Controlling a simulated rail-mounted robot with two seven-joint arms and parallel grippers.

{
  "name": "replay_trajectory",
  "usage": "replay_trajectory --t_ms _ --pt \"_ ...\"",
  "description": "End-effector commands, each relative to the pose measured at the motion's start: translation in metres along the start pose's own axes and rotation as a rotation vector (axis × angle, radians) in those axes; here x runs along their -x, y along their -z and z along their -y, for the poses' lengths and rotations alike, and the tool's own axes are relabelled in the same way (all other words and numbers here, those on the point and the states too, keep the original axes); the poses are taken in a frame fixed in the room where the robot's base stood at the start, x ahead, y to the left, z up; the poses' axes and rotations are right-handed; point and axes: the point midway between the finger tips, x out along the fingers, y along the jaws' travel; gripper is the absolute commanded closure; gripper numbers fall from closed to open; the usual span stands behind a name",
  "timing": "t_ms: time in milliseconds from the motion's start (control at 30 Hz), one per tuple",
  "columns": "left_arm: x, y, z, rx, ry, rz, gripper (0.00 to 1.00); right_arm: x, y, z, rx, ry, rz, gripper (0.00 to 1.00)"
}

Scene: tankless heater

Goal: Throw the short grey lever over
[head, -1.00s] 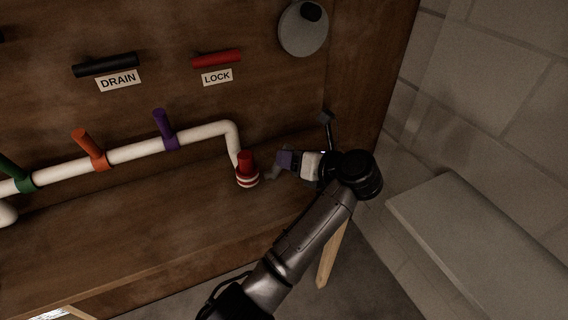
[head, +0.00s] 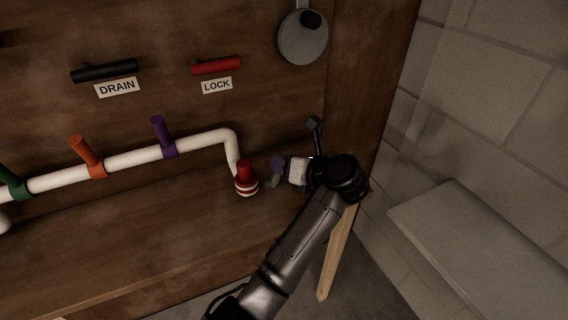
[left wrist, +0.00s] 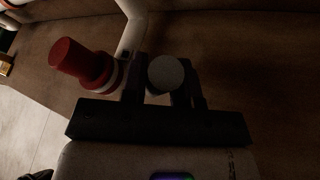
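A short grey round-ended piece (left wrist: 165,73), which looks like the short grey lever, stands between the two fingers of my left gripper (left wrist: 162,88) in the left wrist view. The fingers are apart, one on each side of it; the dark picture does not show whether they press on it. In the head view my left gripper (head: 273,176) is at the right end of the lower shelf, just right of the red-capped pipe end, and the lever cannot be made out clearly there. My right gripper is not in view.
The red cap (head: 244,171) on the white pipe (head: 195,135) is close to the gripper's left; it also shows in the left wrist view (left wrist: 78,62). Purple (head: 163,137), orange (head: 88,156) and green handles sit along the pipe. The wooden side wall (head: 365,90) is to the right.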

Motion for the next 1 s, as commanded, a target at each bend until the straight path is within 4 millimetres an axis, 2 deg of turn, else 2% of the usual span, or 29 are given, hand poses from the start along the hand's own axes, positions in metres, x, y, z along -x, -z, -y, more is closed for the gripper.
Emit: replay_trajectory --t_ms 33,267,667,1000 --pt "0.000 0.000 0.000 0.000 0.000 0.000 0.79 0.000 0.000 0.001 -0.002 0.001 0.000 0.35" --pt "0.000 0.000 0.000 0.000 0.000 0.000 1.00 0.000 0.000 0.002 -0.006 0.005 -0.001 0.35" --pt "0.001 -0.001 0.000 -0.009 -0.006 0.002 1.00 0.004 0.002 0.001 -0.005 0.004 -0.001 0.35" --pt "0.002 -0.002 0.007 -0.164 -0.092 0.038 1.00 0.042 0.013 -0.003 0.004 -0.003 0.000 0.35"
